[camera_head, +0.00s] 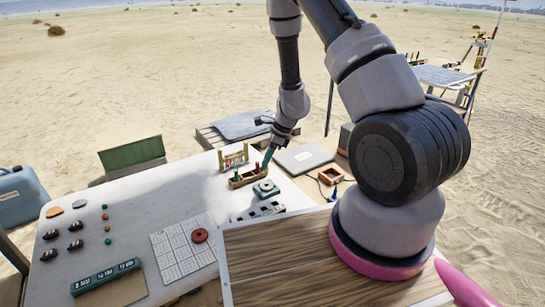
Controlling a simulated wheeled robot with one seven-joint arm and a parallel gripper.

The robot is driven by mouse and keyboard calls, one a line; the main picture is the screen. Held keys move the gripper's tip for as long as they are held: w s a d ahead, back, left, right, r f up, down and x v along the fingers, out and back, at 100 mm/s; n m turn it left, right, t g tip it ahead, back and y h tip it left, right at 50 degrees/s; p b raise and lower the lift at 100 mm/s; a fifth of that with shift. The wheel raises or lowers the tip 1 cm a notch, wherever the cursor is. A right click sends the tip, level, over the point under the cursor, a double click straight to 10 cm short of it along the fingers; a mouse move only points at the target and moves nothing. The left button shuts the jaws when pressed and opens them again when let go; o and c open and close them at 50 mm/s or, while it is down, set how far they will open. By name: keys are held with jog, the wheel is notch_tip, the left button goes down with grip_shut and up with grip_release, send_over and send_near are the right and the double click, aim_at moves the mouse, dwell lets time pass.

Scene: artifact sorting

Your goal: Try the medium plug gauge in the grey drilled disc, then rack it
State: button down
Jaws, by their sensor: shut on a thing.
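My gripper (272,147) is shut on a slim teal piece (267,160), which looks like a plug gauge. It hangs tilted over the far right part of the white table, by the right end of a small wooden holder (247,179). The holder carries small upright pieces with red and green ends. A grey-green block with a round centre (266,188) lies just in front; it may be the drilled disc, but it is too small to be sure. I cannot tell whether the piece's lower end touches anything. A green rack with size labels (105,277) stands at the front left.
The white table (140,215) also bears a gridded sheet (183,247) with a red disc (200,235), and several dark lumps and coloured beads at left. A small wooden frame (234,156) stands behind the holder. A grey laptop-like slab (300,158) lies to the right.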

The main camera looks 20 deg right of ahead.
aim_at(266, 175)
jog(key=shift+d+f, duration=0.15)
jog(key=shift+f, duration=2)
jog(key=shift+f, duration=0.95)
dwell(1.4)
jog(key=shift+r, duration=0.1)
dwell(1.0)
jog(key=shift+r, duration=2.45)
